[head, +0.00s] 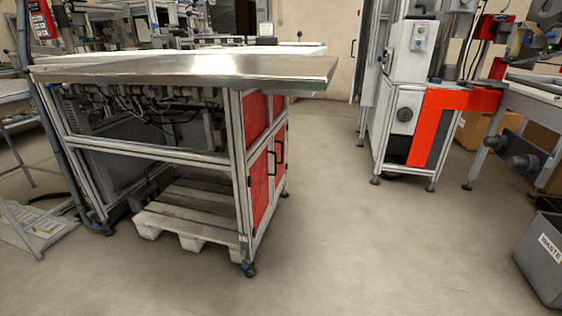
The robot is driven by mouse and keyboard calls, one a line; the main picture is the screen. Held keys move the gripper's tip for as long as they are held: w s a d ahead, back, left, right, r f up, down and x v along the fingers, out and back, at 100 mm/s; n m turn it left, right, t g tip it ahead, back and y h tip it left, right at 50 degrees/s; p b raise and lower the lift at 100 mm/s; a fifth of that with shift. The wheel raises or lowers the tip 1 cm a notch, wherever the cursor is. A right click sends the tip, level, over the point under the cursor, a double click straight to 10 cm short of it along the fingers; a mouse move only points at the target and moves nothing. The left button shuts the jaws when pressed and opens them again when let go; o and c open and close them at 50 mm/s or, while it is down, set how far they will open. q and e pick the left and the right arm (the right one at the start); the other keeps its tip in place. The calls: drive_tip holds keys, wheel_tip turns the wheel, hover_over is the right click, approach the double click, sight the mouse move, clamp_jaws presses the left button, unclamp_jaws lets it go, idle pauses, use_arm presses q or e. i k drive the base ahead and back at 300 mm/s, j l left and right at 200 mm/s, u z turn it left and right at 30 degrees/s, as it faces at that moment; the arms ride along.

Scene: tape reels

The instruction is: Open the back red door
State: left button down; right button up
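A metal-framed workbench (190,68) stands left of centre, with red panels on its right side. The back red door (280,165) is the farther of the two lower panels and looks shut. Its black handle (283,148) is a small upright bar. The nearer red door (259,189) sits beside it, also looking shut, with a black handle (275,162) at its far edge. I see both doors at a steep angle, so small gaps cannot be made out. Neither of my grippers is in view.
Bare floor (345,220) is clear to the right of the workbench. A machine with an orange-red panel (427,128) stands at the back right. A grey waste bin (543,262) stands at the right edge. A pallet (190,212) lies under the workbench.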

sight(279, 135)
drive_tip(key=u, duration=0.45)
drive_tip(key=i+l+u, duration=0.3)
drive_tip(key=l+u, duration=0.3)
drive_tip(key=i+l+u, duration=0.3)
drive_tip(key=l, duration=0.15)
drive_tip(key=l+u, duration=0.3)
drive_tip(key=k+l, duration=0.05)
